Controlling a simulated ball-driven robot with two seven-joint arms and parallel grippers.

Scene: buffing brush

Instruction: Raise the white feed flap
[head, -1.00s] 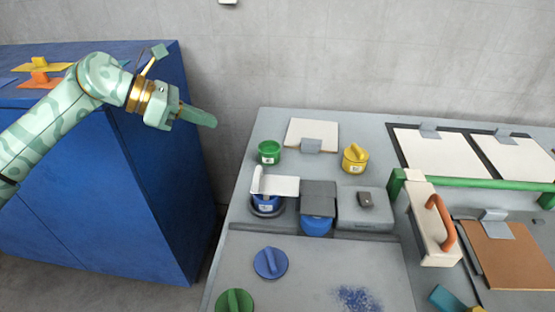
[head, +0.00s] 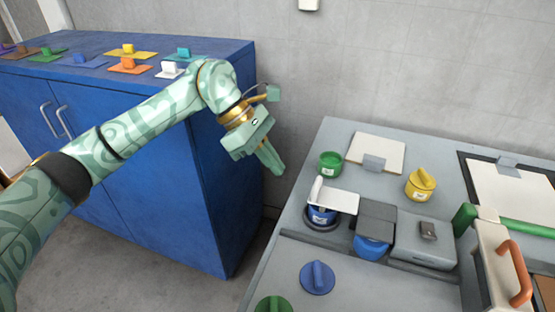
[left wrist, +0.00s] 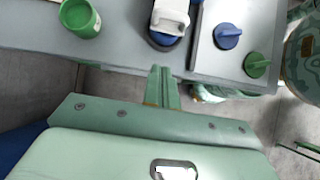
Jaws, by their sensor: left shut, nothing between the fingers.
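The white feed flap (head: 337,200) lies about level at the left side of the grey bench, with an upright white tab at its left end. Under it is a blue pot (head: 321,215) with a label. It also shows as a white piece in the left wrist view (left wrist: 170,16), at the top middle. My left gripper (head: 275,167) is shut and empty, pointing down beside the bench's left edge, apart from the flap. Its closed fingers show in the left wrist view (left wrist: 161,75). My right gripper is not in view.
A green pot (head: 330,164) stands behind the flap. A grey block (head: 376,222) and a grey box (head: 425,240) stand to its right. A yellow knobbed lid (head: 421,185) is farther back. A blue cabinet (head: 170,150) stands left, with a gap before the bench.

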